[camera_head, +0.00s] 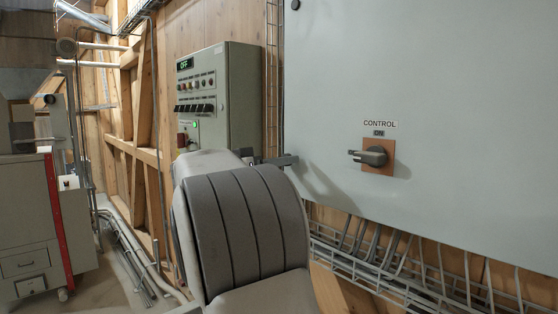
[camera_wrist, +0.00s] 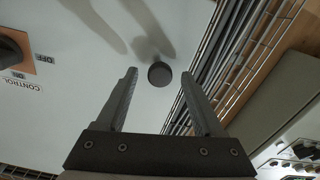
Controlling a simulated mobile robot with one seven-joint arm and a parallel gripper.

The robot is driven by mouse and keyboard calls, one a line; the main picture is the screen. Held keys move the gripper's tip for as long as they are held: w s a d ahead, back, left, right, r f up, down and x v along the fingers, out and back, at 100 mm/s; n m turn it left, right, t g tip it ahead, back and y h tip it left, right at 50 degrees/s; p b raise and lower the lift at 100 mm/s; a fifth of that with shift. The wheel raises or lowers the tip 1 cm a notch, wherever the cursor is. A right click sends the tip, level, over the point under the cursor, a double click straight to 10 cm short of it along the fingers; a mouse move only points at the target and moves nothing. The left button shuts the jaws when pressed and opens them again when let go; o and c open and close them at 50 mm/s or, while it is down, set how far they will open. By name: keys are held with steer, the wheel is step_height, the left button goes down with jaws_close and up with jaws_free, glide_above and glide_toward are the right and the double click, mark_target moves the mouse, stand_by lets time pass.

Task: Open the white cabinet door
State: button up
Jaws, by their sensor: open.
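The white cabinet door (camera_head: 450,90) is a large pale panel filling the right of the head view, and it looks shut. It also shows in the wrist view (camera_wrist: 85,110). A round dark knob or lock (camera_wrist: 160,75) sits on it near its edge. My gripper (camera_head: 280,160) is at the door's left edge, and my arm hides part of that area. In the wrist view its two fingers are open, one on each side of the round knob, with no visible contact. Finger shadows fall on the door.
A rotary switch (camera_head: 375,156) on an orange plate, labelled CONTROL, sticks out of the door. Wire cable trays (camera_head: 400,272) run below and beside the cabinet. A smaller control box (camera_head: 240,95) hangs on the wooden wall to the left. A grey machine (camera_head: 28,225) stands far left.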

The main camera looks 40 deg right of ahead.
jaws_close()
stand_by(1.4)
